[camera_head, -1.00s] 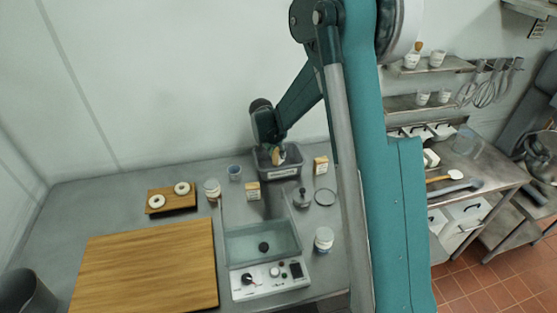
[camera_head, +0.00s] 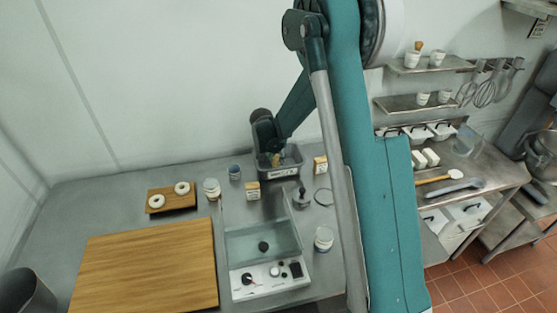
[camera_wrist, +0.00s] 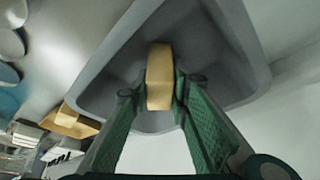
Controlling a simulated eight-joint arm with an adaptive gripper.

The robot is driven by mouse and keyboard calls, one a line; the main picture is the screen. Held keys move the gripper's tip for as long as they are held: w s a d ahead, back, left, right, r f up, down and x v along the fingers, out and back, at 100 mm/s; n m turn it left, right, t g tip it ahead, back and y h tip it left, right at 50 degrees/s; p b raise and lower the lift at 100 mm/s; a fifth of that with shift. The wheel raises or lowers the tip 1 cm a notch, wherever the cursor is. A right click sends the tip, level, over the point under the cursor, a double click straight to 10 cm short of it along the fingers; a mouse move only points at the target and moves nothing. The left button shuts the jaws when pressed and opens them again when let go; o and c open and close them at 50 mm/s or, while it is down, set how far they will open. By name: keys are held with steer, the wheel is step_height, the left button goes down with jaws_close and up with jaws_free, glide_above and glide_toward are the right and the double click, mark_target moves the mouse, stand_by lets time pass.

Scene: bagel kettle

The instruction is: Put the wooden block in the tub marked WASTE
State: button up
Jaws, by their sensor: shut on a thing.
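The wooden block (camera_wrist: 160,75) is a pale tan piece gripped between my two green fingers in the wrist view. My gripper (camera_wrist: 160,92) is shut on it. The grey tub (camera_wrist: 232,45) surrounds the block in the wrist view, with its inner walls on several sides. In the head view the tub (camera_head: 283,174) stands at the back of the counter, and my gripper (camera_head: 276,156) reaches down at its opening. A label shows on its front, too small to read now. Whether the block touches the tub floor cannot be told.
Small tan boxes stand left (camera_head: 253,192) and right (camera_head: 320,164) of the tub. A blue cup (camera_head: 235,173) and a white jar (camera_head: 211,189) are further left. A clear-walled kettle (camera_head: 262,243) stands in front. A large wooden board (camera_head: 145,268) lies at front left.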

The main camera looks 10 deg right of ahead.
steer(key=o, duration=0.9)
steer(key=shift+f, duration=0.1)
steer(key=shift+r, duration=0.2)
steer(key=shift+v, duration=5.95)
steer(key=shift+s+r, duration=0.1)
